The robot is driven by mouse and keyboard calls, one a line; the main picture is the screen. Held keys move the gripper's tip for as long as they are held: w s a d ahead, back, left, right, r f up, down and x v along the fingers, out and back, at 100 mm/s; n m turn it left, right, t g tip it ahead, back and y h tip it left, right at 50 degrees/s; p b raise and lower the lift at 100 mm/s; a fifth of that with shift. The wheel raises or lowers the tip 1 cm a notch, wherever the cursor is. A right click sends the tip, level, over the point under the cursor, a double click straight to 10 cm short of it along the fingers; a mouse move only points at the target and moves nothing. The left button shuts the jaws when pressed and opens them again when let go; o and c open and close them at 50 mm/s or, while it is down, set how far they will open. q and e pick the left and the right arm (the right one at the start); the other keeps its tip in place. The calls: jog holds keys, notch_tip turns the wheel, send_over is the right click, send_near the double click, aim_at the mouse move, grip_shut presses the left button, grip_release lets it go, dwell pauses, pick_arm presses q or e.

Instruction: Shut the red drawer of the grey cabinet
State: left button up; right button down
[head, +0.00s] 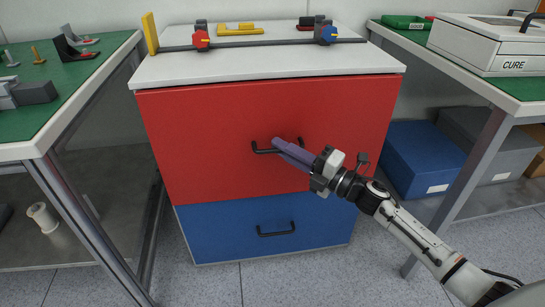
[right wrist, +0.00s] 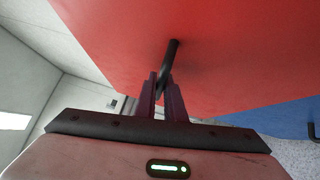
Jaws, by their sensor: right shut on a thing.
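The grey cabinet has a pale top (head: 260,62) and two drawers. Its upper, red drawer (head: 210,125) shows a wide front, also seen in the right wrist view (right wrist: 230,50). Its front looks near flush with the drawer below; I cannot tell whether a small gap remains. The drawer's black bar handle (head: 262,150) also shows in the right wrist view (right wrist: 173,48). My right gripper (head: 278,142) has purple fingers shut on the handle, one on each side of the bar. The fingers hide part of the handle. My left gripper is out of view.
The blue lower drawer (head: 230,225) sits below with its own handle. A rail with red and blue knobs (head: 260,44) lies on the cabinet top. Green-topped benches stand left (head: 95,75) and right (head: 470,78). A blue box (head: 415,155) is under the right bench.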

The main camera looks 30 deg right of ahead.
jog(key=shift+w+d, duration=0.25)
jog(key=shift+w, duration=0.4)
jog(key=c, duration=1.8)
grip_release()
jog(key=shift+s, duration=0.1)
jog(key=shift+c, duration=0.2)
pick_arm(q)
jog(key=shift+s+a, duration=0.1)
pick_arm(e)
jog(key=shift+s, duration=0.1)
